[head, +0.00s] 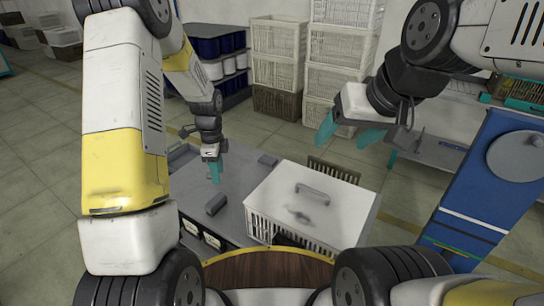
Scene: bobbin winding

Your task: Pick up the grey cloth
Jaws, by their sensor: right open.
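A small grey crumpled patch (300,215), which looks like the grey cloth, lies on the white lid of a crate in front of me. My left gripper (214,172) points down with teal fingers over the grey table, left of the lid and apart from the patch. Its fingers overlap in this view, so its opening is unclear. My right gripper (349,133) is open and empty, with its two teal fingers spread, above and beyond the lid.
The white lidded crate (342,216) has a grey handle on top. A dark grey block (216,204) lies on the grey table (232,185). White crates (277,55) are stacked behind. A blue panel (487,185) stands at the right.

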